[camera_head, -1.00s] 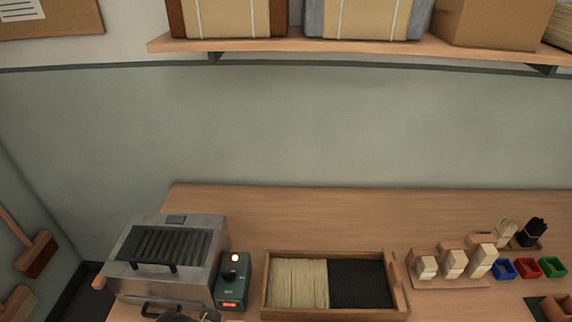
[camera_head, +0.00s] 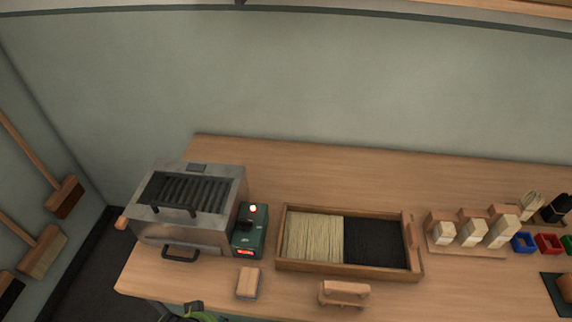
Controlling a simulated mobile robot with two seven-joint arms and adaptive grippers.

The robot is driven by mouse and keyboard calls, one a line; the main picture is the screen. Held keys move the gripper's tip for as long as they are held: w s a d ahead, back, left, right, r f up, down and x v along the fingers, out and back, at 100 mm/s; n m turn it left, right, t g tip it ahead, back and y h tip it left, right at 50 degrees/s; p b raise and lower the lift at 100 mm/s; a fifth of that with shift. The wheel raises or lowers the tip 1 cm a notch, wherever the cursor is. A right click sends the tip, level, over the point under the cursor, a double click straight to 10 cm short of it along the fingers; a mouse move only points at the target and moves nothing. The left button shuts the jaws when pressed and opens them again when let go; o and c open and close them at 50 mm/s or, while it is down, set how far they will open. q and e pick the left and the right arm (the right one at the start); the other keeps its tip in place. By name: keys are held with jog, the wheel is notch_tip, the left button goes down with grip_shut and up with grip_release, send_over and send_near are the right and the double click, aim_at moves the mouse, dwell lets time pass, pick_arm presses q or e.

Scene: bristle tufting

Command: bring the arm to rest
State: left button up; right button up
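A dark shape with green on it (camera_head: 198,312) shows at the bottom edge, left of the middle. It seems to be part of my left arm or gripper, but it is mostly cut off and no fingertips can be made out. It is below a small wooden block (camera_head: 248,282) lying on the workbench (camera_head: 290,160), apart from it in the picture. My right arm and gripper do not show.
A metal heater box (camera_head: 190,230) with a grille and a green control unit (camera_head: 250,230) stand at the left. A wooden tray (camera_head: 350,272) holds pale and black bristles. A wooden stand (camera_head: 344,294) is in front. Block holders (camera_head: 465,248) and coloured bins (camera_head: 523,242) are right.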

pick_arm(q)
jog(key=s+f+g+b, duration=0.1)
jog(key=s+f+b, duration=0.1)
jog(key=f, duration=0.8)
jog(key=s+f+b, duration=0.1)
jog(key=s+f, duration=0.2)
jog(key=f, duration=0.8)
jog(key=s+a+f+g+b, duration=0.1)
jog(key=s+a+f+b, duration=0.2)
jog(key=s+f, duration=1.1)
jog(key=shift+f+b, duration=0.2)
jog(key=shift+b, duration=0.1)
